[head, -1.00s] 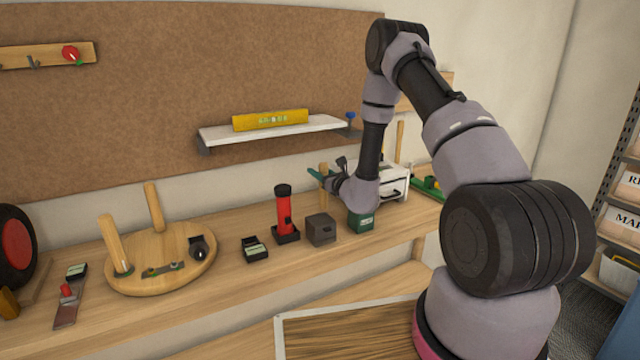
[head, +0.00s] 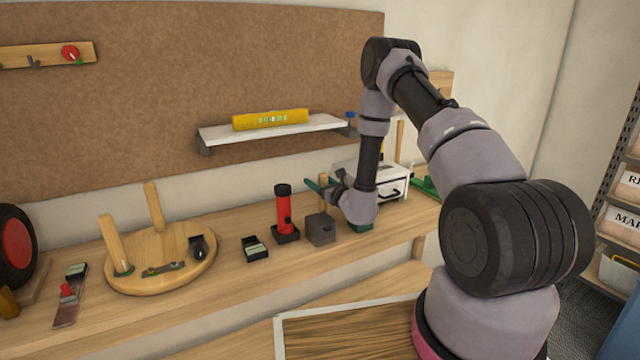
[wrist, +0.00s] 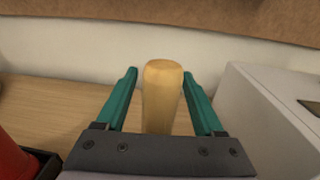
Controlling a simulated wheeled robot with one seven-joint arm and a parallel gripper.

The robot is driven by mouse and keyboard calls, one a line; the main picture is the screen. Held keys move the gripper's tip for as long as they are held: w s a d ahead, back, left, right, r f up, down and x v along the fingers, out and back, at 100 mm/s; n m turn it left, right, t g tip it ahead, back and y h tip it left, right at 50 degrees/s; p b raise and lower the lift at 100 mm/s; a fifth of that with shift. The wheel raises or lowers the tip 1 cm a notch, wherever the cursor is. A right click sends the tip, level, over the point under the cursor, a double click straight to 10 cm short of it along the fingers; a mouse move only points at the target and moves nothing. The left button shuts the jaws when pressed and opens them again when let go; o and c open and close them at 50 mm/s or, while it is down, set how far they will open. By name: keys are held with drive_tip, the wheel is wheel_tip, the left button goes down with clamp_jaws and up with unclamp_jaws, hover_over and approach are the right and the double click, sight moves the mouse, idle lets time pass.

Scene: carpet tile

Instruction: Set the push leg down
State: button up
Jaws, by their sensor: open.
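A pale wooden leg (head: 324,181) stands upright at the back of the bench, between the red torch and the white box. Its rounded top shows in the wrist view (wrist: 162,95) between my gripper's teal fingers. My gripper (head: 320,187) is open around the leg, and in the wrist view (wrist: 160,98) a gap shows on both sides of it. The leg's foot is hidden behind my gripper. A round wooden seat (head: 165,275) with two upright legs lies on the bench to the left.
A red torch (head: 284,210) and a dark grey box (head: 320,230) stand left of my wrist. A white box (head: 391,182) stands close on the right; it also shows in the wrist view (wrist: 262,125). A white shelf (head: 275,132) hangs above on the brown board.

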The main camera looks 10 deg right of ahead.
drive_tip(key=v, duration=1.2)
drive_tip(key=s+a+r+n+g+y, duration=0.15)
drive_tip(key=a+r+n+y, duration=0.25)
drive_tip(key=r, duration=0.4)
drive_tip(key=s+a+r+n+g+y, duration=0.1)
drive_tip(key=a+r+n+g+y, duration=0.3)
drive_tip(key=r, duration=0.3)
drive_tip(key=s+a+r+n+g+y, duration=0.1)
drive_tip(key=s+a+r+n+g, duration=0.2)
drive_tip(key=s+r+n+g, duration=0.3)
drive_tip(key=s+a+r+n+g, duration=0.3)
drive_tip(key=s+r+n+g, duration=0.15)
drive_tip(key=s, duration=0.35)
drive_tip(key=s+d+r+n+h, duration=0.3)
drive_tip(key=s+d+n+h, duration=0.3)
drive_tip(key=s, duration=0.4)
drive_tip(key=s+d+r+n+t+h, duration=0.3)
drive_tip(key=d+r+t+h, duration=0.3)
drive_tip(key=d, duration=0.5)
drive_tip(key=shift+r+t+h, duration=0.3)
drive_tip(key=shift+r+h, duration=0.1)
drive_tip(key=shift+h, duration=0.5)
